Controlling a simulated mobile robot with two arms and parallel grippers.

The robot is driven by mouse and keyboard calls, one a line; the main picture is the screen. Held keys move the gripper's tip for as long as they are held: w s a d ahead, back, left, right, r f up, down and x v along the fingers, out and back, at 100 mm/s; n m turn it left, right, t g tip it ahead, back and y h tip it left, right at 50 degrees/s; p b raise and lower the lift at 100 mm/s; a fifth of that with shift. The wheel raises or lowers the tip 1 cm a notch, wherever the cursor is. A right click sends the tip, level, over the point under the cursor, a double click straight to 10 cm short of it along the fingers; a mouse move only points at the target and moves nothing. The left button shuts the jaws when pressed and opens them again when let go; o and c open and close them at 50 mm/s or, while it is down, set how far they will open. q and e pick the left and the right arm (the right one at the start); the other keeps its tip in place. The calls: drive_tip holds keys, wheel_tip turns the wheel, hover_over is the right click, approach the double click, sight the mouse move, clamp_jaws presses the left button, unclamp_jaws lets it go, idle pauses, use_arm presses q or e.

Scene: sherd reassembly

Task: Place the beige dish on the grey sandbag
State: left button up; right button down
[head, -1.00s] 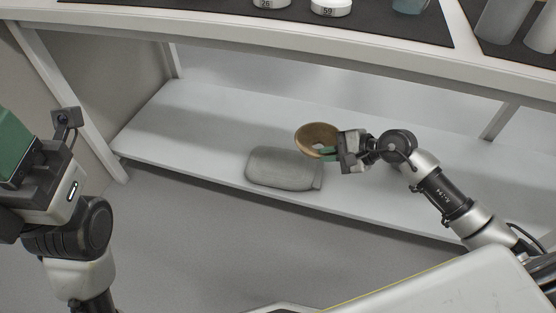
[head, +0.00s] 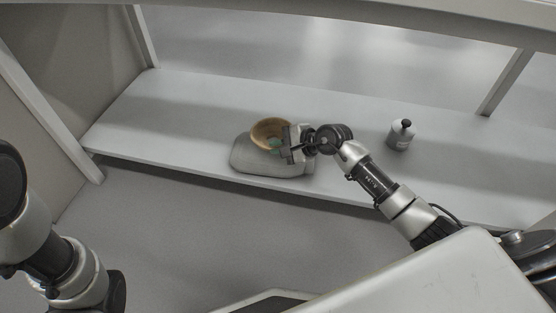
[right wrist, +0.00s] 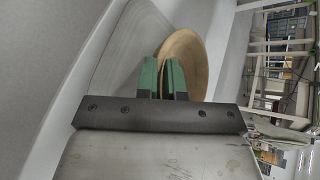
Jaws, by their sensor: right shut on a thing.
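The beige dish (head: 268,127) is a shallow round bowl at the far edge of the grey sandbag, overlapping it in the head view. Whether it touches the bag or hangs just above it, I cannot tell. The grey sandbag (head: 255,161) lies flat on the low white shelf. My right gripper (head: 280,145) is shut on the dish's near right rim. In the right wrist view the green fingertips (right wrist: 172,78) pinch the dish wall (right wrist: 190,50), with the grey sandbag (right wrist: 128,45) alongside. My left gripper is outside the head view; only links of that arm show.
A grey bottle with a black cap (head: 401,134) stands on the white shelf (head: 190,110) to the right of my right gripper. Shelf posts rise at the back left and right. The shelf left of the sandbag is clear.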

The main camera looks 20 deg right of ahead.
sight(278, 165)
wheel_tip(278, 165, down, 4)
drive_tip(key=b, duration=0.3)
drive_tip(key=shift+f, duration=0.1)
drive_tip(key=c, duration=1.5)
unclamp_jaws()
